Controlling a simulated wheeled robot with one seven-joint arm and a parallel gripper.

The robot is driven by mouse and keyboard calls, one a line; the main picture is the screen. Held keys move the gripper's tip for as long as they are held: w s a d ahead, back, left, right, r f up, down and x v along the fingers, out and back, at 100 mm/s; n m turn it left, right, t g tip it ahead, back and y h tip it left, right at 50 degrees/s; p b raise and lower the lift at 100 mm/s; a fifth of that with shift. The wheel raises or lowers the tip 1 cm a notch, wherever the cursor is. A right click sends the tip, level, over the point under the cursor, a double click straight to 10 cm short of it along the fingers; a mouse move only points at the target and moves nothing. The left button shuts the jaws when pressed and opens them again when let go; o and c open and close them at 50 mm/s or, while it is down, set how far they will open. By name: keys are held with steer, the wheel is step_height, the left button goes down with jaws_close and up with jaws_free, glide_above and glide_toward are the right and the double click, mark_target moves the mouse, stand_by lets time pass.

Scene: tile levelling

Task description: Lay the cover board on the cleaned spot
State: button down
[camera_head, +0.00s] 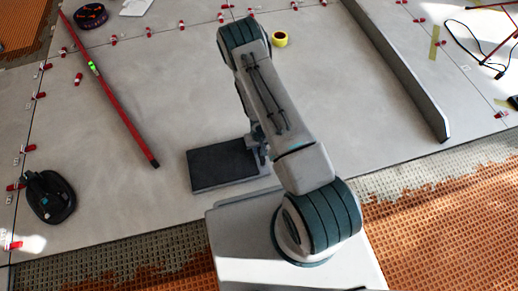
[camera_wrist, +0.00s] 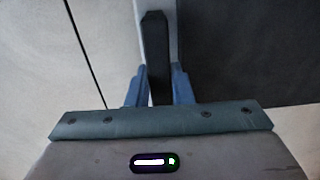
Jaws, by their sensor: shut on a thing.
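A dark rectangular board (camera_head: 220,165), which I take for the cover board, shows beside my gripper in the head view, roughly level with the grey tile floor. I cannot tell whether it touches the floor. My gripper (camera_head: 259,152) is at its right edge, partly hidden by my arm. In the wrist view, my gripper (camera_wrist: 158,88) is shut on a black upright piece between its blue fingers. A broad dark face of the board (camera_wrist: 250,50) fills the right side there. The cleaned spot cannot be told apart from the other tile.
A red level (camera_head: 118,112) lies on the tiles at left. A black tool (camera_head: 48,196) lies at lower left. A yellow tape roll (camera_head: 280,39) is behind my arm. A long grey bar (camera_head: 400,70) lies at right. Red levelling clips (camera_head: 77,79) line the joints.

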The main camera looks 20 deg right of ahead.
steer(key=c, duration=1.3)
jaws_free()
